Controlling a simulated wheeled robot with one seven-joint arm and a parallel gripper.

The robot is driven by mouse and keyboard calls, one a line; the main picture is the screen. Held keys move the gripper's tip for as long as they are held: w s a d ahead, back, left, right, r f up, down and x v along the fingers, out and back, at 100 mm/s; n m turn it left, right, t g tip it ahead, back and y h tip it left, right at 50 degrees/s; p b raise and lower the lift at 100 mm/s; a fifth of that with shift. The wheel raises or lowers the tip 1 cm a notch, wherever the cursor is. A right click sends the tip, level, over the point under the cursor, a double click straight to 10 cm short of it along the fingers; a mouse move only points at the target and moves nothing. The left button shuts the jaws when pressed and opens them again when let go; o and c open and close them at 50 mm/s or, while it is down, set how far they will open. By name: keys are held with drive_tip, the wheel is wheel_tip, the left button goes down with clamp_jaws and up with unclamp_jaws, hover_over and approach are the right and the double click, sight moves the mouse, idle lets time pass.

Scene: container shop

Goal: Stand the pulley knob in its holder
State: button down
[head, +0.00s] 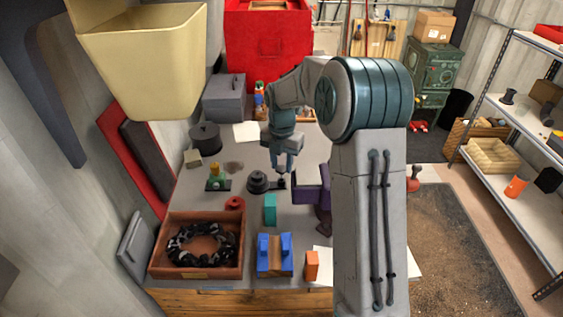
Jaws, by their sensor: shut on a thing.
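A dark stepped round piece (258,182), which looks like the pulley knob, is on the grey table, with a short dark part reaching right. My gripper (282,169) points down at that right end, its fingers shut on the dark part. I cannot tell whether the piece is lifted off the table. Which thing is its holder is not certain; a blue block stand with a wooden middle (275,262) stands near the table's front edge, apart from the gripper.
A wooden tray with a dark coiled thing (163,243) is at the front left. A teal block (270,209), a red ring (235,203) and an orange block (312,265) stand nearby. A purple piece (307,190) is close right of my gripper. My arm hides the table's right part.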

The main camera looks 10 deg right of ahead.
drive_tip(key=shift+f+b, duration=0.45)
drive_tip(key=shift+f, duration=0.45)
drive_tip(key=c, duration=0.9)
unclamp_jaws()
drive_tip(key=shift+c, duration=0.2)
drive_tip(key=shift+r, duration=0.1)
wheel_tip(320, 180, up, 7)
drive_tip(key=p, duration=0.5)
